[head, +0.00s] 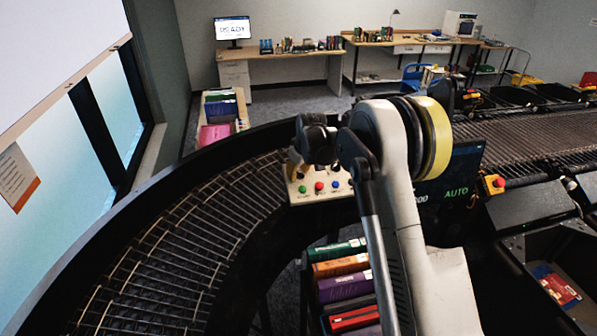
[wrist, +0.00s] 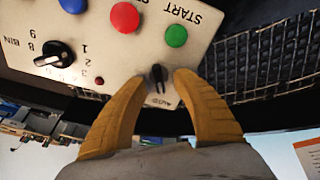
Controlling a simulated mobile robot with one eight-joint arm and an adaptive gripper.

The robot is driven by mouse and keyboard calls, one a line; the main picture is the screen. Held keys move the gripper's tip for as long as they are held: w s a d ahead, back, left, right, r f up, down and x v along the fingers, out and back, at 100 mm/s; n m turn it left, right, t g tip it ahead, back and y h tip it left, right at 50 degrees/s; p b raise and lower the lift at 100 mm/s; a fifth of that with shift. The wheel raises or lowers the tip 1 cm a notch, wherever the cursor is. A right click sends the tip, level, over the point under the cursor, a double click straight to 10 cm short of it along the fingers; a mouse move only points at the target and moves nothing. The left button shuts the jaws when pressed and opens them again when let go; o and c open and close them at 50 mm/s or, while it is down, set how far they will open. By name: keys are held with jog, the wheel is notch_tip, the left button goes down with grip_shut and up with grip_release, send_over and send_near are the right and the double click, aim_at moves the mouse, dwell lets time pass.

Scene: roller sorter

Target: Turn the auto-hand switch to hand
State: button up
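The auto-hand switch (wrist: 158,77) is a small black knob on the cream control panel (wrist: 120,62). Its handle stands upright in the wrist view, with an upside-down AUTO label by it. My gripper (wrist: 163,84) is open, one yellow fingertip on each side of the knob with gaps between; I cannot tell whether it touches the panel. In the head view the panel (head: 306,192) shows its coloured buttons, but my arm hides the switch. A dark screen (head: 462,165) behind my arm reads AUTO in green.
Beside the switch are the green START button (wrist: 176,36), a red button (wrist: 125,16), a blue button and the black BIN dial (wrist: 55,54). A curved roller conveyor (head: 175,250) runs left of the panel. Books (head: 342,283) stand below it. A red emergency button (head: 494,184) is at right.

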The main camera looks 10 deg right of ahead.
jog(key=shift+s, duration=0.1)
grip_shut()
jog(key=shift+b, duration=0.3)
jog(key=shift+f+m+b, duration=0.15)
jog(key=shift+m+b, duration=0.35)
jog(key=shift+m, duration=0.1)
jog(key=m+b, duration=0.3)
jog(key=shift+d+h, duration=0.15)
jog(key=shift+h, duration=0.15)
jog(key=m+b, duration=0.2)
jog(key=m, duration=0.2)
jog(key=shift+d, duration=0.1)
jog(key=shift+d+m+h+b, duration=0.15)
jog(key=shift+m+b, duration=0.3)
jog(key=shift+m, duration=0.5)
jog(key=shift+m+h+b, duration=0.15)
jog(key=shift+m+b, duration=0.3)
jog(key=shift+m, duration=0.5)
